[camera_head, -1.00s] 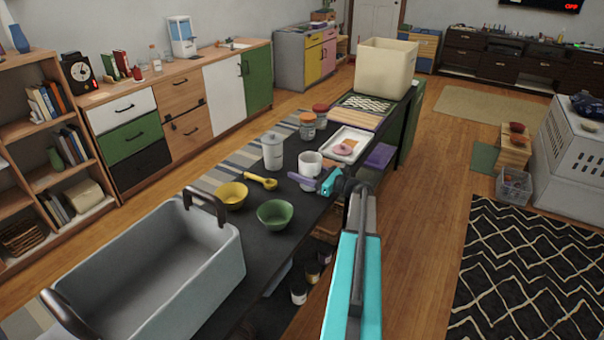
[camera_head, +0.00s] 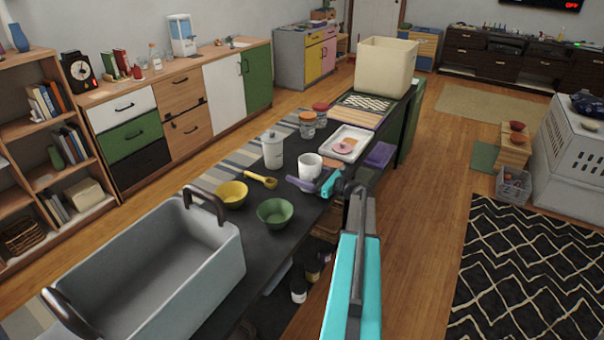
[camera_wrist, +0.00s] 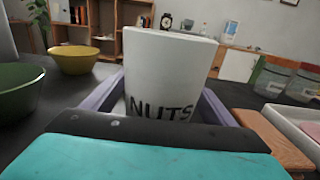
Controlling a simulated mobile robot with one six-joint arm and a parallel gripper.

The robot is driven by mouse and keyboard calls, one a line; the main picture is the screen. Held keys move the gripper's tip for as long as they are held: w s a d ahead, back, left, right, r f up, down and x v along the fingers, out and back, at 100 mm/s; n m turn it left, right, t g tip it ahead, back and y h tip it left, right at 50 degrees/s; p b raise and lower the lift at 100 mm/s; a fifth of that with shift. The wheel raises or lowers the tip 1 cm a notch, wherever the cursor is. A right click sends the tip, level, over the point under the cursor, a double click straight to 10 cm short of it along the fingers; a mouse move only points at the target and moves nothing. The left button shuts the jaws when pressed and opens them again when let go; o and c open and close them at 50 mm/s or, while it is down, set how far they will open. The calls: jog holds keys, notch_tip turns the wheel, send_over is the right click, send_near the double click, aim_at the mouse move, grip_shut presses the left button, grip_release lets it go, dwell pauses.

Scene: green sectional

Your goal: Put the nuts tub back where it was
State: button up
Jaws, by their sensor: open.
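The nuts tub is a white, slightly tapered tub (camera_wrist: 165,75) with dark "NUTS" lettering, upright in the middle of the wrist view. In the head view the tub (camera_head: 310,165) is on the dark counter (camera_head: 240,260), beside the lidded white canister (camera_head: 272,150). My gripper (camera_head: 314,185) is low at the tub's near side. In the wrist view its purple fingers (camera_wrist: 160,105) reach along both sides of the tub, open. The tub's lower part is hidden behind my gripper, so its base contact is not visible.
A yellow bowl (camera_head: 231,195), a yellow scoop (camera_head: 262,180) and a green bowl (camera_head: 275,213) lie left of the tub. Jars (camera_head: 307,126) and a white tray (camera_head: 349,143) stand beyond it. A large grey bin (camera_head: 170,270) fills the counter's near end.

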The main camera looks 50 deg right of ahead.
aim_at(319, 178)
jog(key=shift+r, duration=0.15)
jog(key=b+v, duration=0.1)
jog(key=v, duration=1.1)
jog(key=shift+b, duration=0.35)
jog(key=shift+s, duration=0.1)
